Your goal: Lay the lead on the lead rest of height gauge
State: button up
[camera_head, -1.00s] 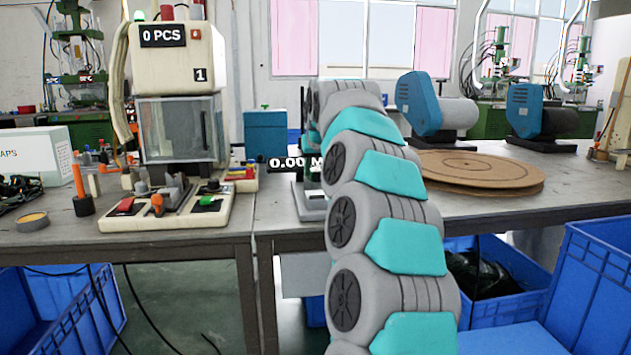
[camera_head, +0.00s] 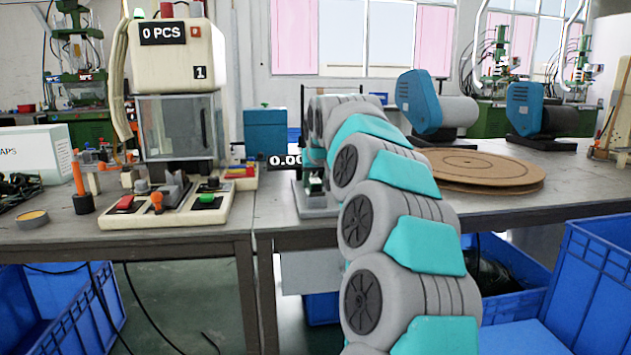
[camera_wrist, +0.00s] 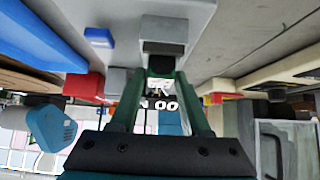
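The height gauge (camera_head: 318,208) stands on the bench right of the moulding machine, its upper part partly behind my arm; its readout (camera_head: 284,161) is partly covered. In the wrist view the gauge's pale base (camera_wrist: 185,14) is straight beyond my gripper (camera_wrist: 164,76). The two dark green fingers reach toward a dark block (camera_wrist: 165,47) on the base. Small pale and dark shapes show around the fingertips; I cannot tell whether the lead is between them. I cannot make out the lead rest or whether the fingers touch the gauge.
The moulding machine (camera_head: 180,60) and its control base (camera_head: 130,212) stand to the left. A blue box (camera_head: 265,130) is behind the gauge. A round brown board (camera_head: 480,168) lies to the right. Blue crates (camera_head: 600,270) stand below the bench. Dark cables (camera_head: 15,190) lie at far left.

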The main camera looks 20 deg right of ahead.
jog(key=shift+o, duration=1.3)
jog(key=shift+r, duration=0.25)
jog(key=v, duration=1.2)
jog(key=s+a+f+n+g+y, duration=0.2)
jog(key=s+a+f+n+g, duration=0.15)
jog(key=s+a+f, duration=1.25)
jog(key=s+a+f+g, duration=0.1)
jog(key=s+f+g, duration=0.2)
jog(key=s+f, duration=0.6)
jog(key=s+a+f+g, duration=0.1)
jog(key=s+f+g, duration=0.3)
jog(key=s+f, duration=0.6)
jog(key=s, duration=0.9)
jog(key=shift+f, duration=0.2)
